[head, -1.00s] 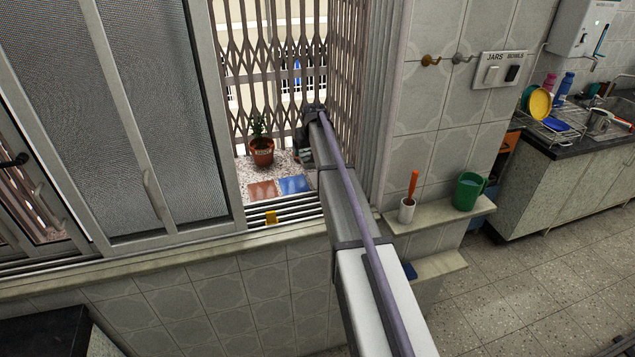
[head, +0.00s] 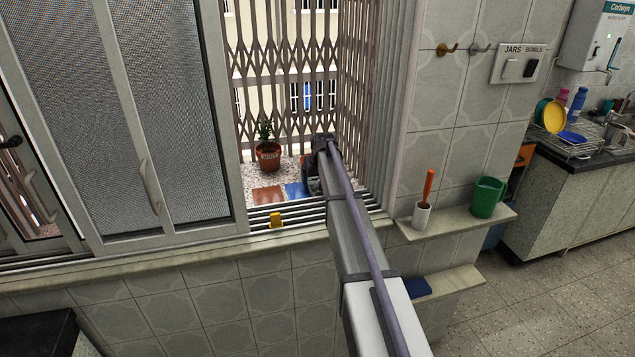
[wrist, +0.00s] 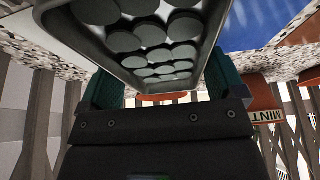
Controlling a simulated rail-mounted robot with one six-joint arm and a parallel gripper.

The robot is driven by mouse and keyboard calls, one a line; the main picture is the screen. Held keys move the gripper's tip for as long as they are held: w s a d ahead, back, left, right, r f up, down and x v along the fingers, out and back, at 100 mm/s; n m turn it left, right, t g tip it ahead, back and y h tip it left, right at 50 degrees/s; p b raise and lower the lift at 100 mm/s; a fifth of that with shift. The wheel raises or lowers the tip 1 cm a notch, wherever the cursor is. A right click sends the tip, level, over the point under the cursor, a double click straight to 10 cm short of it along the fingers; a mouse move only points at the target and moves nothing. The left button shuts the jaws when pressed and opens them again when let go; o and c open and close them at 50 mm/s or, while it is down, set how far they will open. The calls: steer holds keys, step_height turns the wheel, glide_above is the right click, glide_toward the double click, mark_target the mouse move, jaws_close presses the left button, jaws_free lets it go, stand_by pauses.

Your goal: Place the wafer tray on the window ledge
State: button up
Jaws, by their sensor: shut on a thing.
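The wafer tray (wrist: 78,52) is a dark grey tray holding several round dark discs, seen close up in the wrist view. My gripper (wrist: 160,84), with teal fingers, is shut on it. In the head view my gripper (head: 314,172) is over the window ledge (head: 243,176), right of the plant pot, mostly hidden behind my arm. The ledge is speckled stone beyond the window tracks. I cannot tell whether the tray touches it.
A red-brown tile (head: 267,195) and a blue tile (head: 295,190) lie in front. A yellow block (head: 275,220) sits on the tracks. Folding bars (head: 285,70) close the back.

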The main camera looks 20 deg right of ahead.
steer(key=shift+f+b, duration=0.25)
steer(key=shift+b, duration=0.05)
steer(key=o, duration=0.8)
steer(key=shift+r, duration=0.1)
steer(key=shift+o, duration=0.2)
steer(key=shift+r+p, duration=0.35)
steer(key=shift+p, duration=0.1)
steer(key=p+v, duration=1)
steer(key=v, duration=0.1)
steer(key=shift+s+r+p, duration=0.25)
steer(key=shift+r+p, duration=0.05)
steer(key=shift+p, duration=0.1)
